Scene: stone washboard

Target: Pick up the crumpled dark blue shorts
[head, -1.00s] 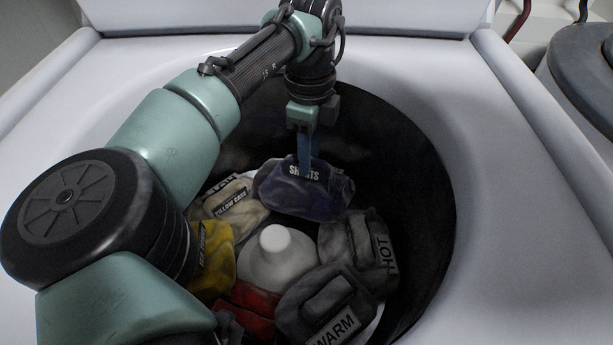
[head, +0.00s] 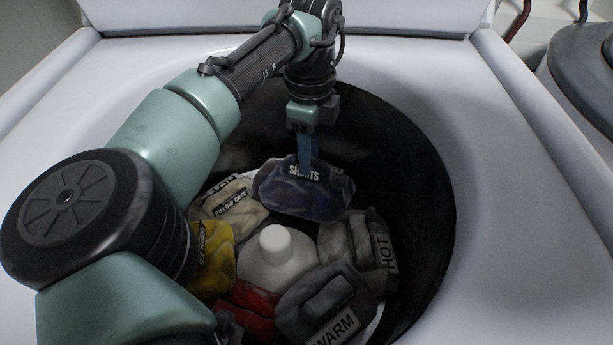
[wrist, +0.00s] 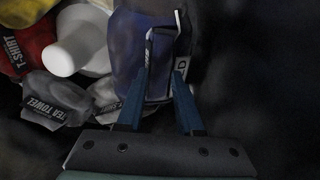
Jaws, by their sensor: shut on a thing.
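The crumpled dark blue shorts (head: 318,195), with a "SHORTS" label, are at the back of the washer tub in the head view. They also fill the upper middle of the wrist view (wrist: 128,45). My gripper (head: 305,165) reaches down from above, its blue fingers at the label. In the wrist view my gripper (wrist: 158,72) is shut on the shorts at a raised, light-edged loop or handle. I cannot tell whether the shorts are clear of the tub floor.
A white agitator (head: 278,258) stands mid-tub. Around it lie a pillow case bundle (head: 230,205), a yellow bundle (head: 213,258), a red one (head: 250,308), a grey "HOT" one (head: 350,240) and a grey "WARM" one (head: 325,295). The dark tub wall (head: 410,190) is close behind and right.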

